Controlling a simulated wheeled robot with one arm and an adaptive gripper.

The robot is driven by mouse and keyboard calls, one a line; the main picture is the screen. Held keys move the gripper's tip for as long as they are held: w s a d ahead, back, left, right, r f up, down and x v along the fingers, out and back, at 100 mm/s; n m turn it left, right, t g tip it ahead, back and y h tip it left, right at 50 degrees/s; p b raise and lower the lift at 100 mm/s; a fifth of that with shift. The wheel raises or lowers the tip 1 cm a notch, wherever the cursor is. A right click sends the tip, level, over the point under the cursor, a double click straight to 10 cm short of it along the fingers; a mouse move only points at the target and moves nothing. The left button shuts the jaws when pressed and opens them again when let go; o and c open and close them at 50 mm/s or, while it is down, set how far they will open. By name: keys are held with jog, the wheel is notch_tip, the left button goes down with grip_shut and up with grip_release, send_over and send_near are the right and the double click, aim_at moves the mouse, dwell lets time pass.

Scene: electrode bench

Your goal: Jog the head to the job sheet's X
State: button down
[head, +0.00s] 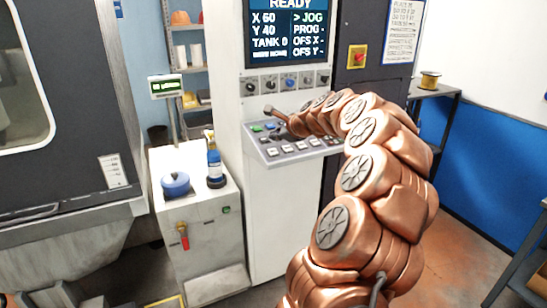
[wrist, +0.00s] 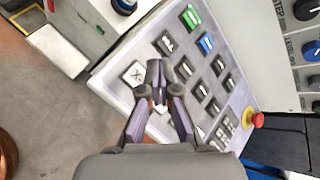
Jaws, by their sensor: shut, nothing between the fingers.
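The control screen (head: 289,33) reads READY, X 60, Y 40, TANK 0, with a marker at JOG and dashes by PROG, OFS X and OFS Y. The job sheet (head: 403,30) hangs at the upper right; its print is too small to read surely. The sloping key panel (head: 303,149) carries several keys. My gripper (head: 267,111) is shut and empty over the panel's left part. In the wrist view my gripper (wrist: 160,65) points between a white X key (wrist: 133,74) and a dark key (wrist: 185,68). Whether it touches a key I cannot tell. The fingers partly hide a white key below.
A red stop button (wrist: 257,120) sits at the panel's edge. A row of knobs (head: 288,83) lies above the panel. A white cabinet (head: 205,207) bears a blue lidded pot (head: 175,185) and a blue bottle (head: 214,163). A side table holds a spool (head: 429,80).

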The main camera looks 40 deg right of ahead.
aim_at(274, 153)
jog(key=shift+w+d+f+b, duration=0.1)
jog(key=shift+w+f+b, duration=0.1)
jog(key=shift+f, duration=0.65)
jog(key=shift+w+f+b, duration=0.1)
jog(key=shift+w+f, duration=0.05)
jog(key=shift+f, duration=0.65)
jog(key=shift+f, duration=0.15)
jog(key=shift+w+f, duration=0.1)
jog(key=shift+f, duration=0.15)
jog(key=shift+w+f, duration=0.1)
jog(key=shift+f, duration=0.25)
dwell(1.1)
jog(key=shift+r, duration=0.1)
jog(key=shift+r+p, duration=0.7)
jog(key=shift+p, duration=0.05)
jog(key=shift+s+r, duration=0.1)
jog(key=shift+s, duration=0.1)
jog(key=r+p, duration=0.1)
jog(key=r, duration=0.1)
jog(key=s+r+p, duration=0.1)
jog(key=r+p, duration=0.1)
jog(key=shift+r+p, duration=0.3)
